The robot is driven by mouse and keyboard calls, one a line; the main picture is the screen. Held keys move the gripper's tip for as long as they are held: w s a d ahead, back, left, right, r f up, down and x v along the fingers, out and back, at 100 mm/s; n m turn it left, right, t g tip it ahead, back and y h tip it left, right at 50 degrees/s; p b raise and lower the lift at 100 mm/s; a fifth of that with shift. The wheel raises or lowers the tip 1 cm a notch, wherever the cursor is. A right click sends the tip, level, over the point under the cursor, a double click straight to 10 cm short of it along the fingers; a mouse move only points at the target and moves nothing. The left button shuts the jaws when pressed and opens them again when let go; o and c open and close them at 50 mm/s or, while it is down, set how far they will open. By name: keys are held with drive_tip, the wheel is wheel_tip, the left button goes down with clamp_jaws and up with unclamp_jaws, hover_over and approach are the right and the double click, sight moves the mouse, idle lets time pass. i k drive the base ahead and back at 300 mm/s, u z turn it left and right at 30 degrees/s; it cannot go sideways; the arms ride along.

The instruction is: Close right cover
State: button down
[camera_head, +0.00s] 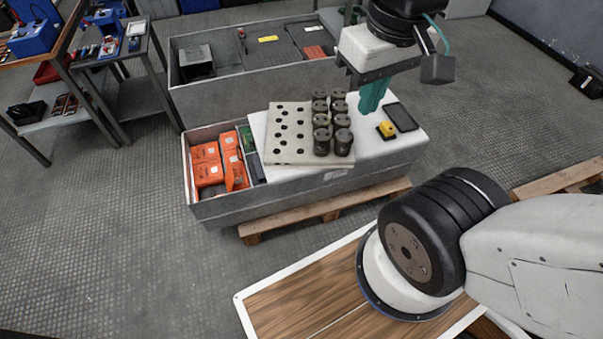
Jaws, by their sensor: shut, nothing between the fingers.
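My gripper (373,95), with teal fingers, points down over the white top (368,158) of the near grey box. Its fingers are shut and empty, just behind the dark cylinders and left of a black flat device. Whether the fingertips touch the top is not clear. The white top lies flat over the middle and right part of the near box (290,200). The left end of this box is open. I cannot tell which part is the right cover, or whether it is this white top.
A beige perforated plate (286,140), several dark cylinders (342,142), a yellow item (386,130) and the black device (401,117) stand on the top. Orange packs (207,165) fill the open left end. A second grey box (225,96) stands behind. A wooden table (300,300) is in front.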

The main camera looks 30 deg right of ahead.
sight(229, 178)
drive_tip(key=z, duration=0.3)
drive_tip(key=k, duration=1.35)
drive_tip(key=u, duration=0.95)
drive_tip(key=i, duration=1.5)
drive_tip(key=z, duration=0.55)
drive_tip(key=i, duration=0.5)
drive_tip(key=z, duration=0.45)
